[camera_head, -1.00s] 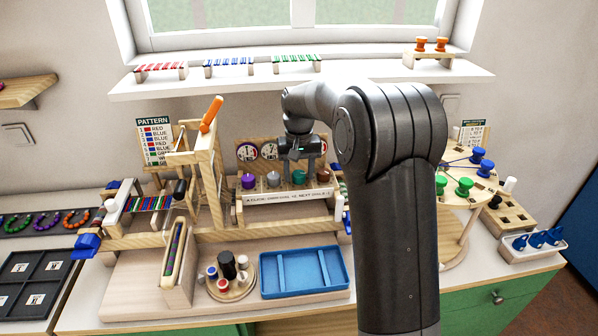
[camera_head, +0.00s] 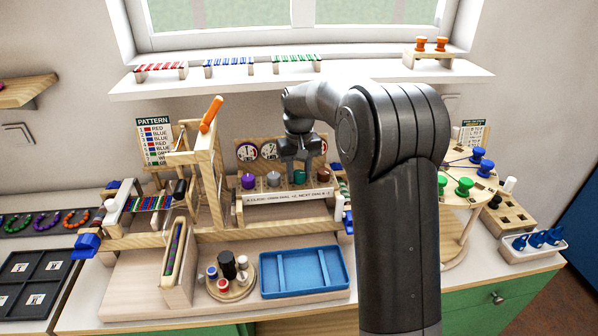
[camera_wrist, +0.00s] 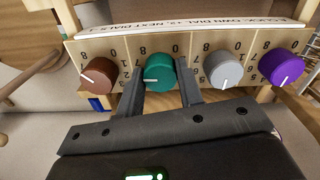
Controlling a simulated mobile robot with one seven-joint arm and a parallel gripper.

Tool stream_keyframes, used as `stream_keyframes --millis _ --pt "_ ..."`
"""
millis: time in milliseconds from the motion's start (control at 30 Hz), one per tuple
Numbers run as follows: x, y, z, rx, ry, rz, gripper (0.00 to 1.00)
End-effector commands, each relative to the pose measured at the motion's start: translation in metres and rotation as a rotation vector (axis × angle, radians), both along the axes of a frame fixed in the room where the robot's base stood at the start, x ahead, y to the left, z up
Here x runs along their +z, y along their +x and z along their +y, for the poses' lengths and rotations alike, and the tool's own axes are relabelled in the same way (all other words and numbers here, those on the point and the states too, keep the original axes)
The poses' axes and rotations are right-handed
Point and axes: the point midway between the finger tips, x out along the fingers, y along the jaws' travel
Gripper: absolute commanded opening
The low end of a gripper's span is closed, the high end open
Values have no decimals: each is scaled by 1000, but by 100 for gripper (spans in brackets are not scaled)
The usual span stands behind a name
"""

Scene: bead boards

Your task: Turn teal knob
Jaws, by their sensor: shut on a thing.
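The teal knob (camera_wrist: 159,72) sits in a row of dials, between a brown knob (camera_wrist: 100,80) and a grey knob (camera_wrist: 223,69); a purple knob (camera_wrist: 281,67) is at the row's end in the wrist view. My gripper (camera_wrist: 160,88) is shut on the teal knob, one finger on each side of it. In the head view my gripper (camera_head: 300,172) is over the teal knob (camera_head: 299,177), partly covering the dial panel.
A labelled strip (camera_head: 288,196) runs along the front of the dial row. A blue tray (camera_head: 300,282) and a round stand with pegs (camera_head: 228,293) are in front. A wooden frame with an orange handle (camera_head: 211,114) stands to the left, and a round pegged table (camera_head: 450,175) to the right.

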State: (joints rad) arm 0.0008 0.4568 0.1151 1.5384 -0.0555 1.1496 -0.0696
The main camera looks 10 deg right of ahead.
Motion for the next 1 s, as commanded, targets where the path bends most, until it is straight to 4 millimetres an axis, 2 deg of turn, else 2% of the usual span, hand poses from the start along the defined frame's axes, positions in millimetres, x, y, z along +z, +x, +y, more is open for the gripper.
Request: stream_keyframes --millis 500,1000 --pt "0 0 -1 338 0 0 11" --pt "0 0 0 418 -1 -1 11"
